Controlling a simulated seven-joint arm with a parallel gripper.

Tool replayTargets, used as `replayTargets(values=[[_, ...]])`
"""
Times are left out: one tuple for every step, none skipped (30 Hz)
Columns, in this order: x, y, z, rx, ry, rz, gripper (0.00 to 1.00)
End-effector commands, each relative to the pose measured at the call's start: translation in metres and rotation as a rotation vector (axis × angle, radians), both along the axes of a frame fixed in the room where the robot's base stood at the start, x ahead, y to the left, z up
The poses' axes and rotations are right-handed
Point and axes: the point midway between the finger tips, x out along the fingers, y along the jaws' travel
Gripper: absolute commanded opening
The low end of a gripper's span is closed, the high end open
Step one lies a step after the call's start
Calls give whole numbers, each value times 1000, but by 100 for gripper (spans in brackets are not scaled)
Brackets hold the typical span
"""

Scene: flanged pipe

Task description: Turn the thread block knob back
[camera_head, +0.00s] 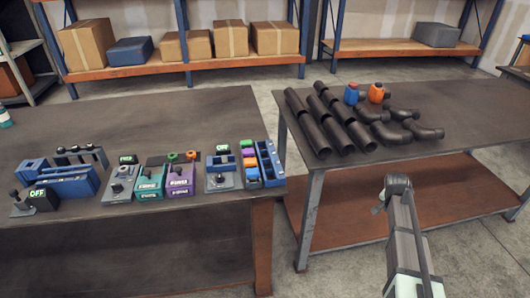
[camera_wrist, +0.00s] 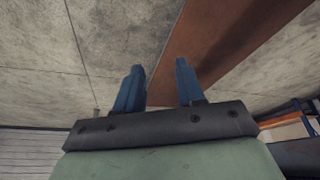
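I cannot tell for sure which knob belongs to the thread block. A teal block (camera_head: 150,183) and a purple block (camera_head: 180,180) have small knobs on top. My gripper (camera_wrist: 157,72) is open and empty in the wrist view, over bare floor and a brown shelf, away from the knobs.
The right table (camera_head: 460,105) holds several dark pipes (camera_head: 335,120), a blue part (camera_head: 351,95) and an orange part (camera_head: 376,93). A floor gap separates the tables.

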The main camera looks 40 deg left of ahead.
Motion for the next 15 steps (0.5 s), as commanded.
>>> replayTargets(values=[[16, 13, 23, 10, -35, -4, 38], [23, 18, 34, 14, -54, -10, 38], [31, 26, 51, 21, -79, -17, 38], [38, 31, 62, 27, -97, -23, 38], [43, 37, 75, 33, -116, -27, 38], [51, 45, 92, 42, -140, -34, 38], [56, 51, 105, 49, -159, -38, 38], [61, 57, 118, 56, -176, -44, 38], [68, 65, 135, 67, -201, -51, 38], [72, 71, 149, 74, -219, -56, 38], [77, 77, 162, 83, -237, -61, 38], [82, 87, 180, 96, -259, -67, 38], [85, 94, 193, 108, -275, -73, 38], [88, 101, 206, 118, -290, -78, 38], [91, 113, 224, 136, -310, -85, 38]])
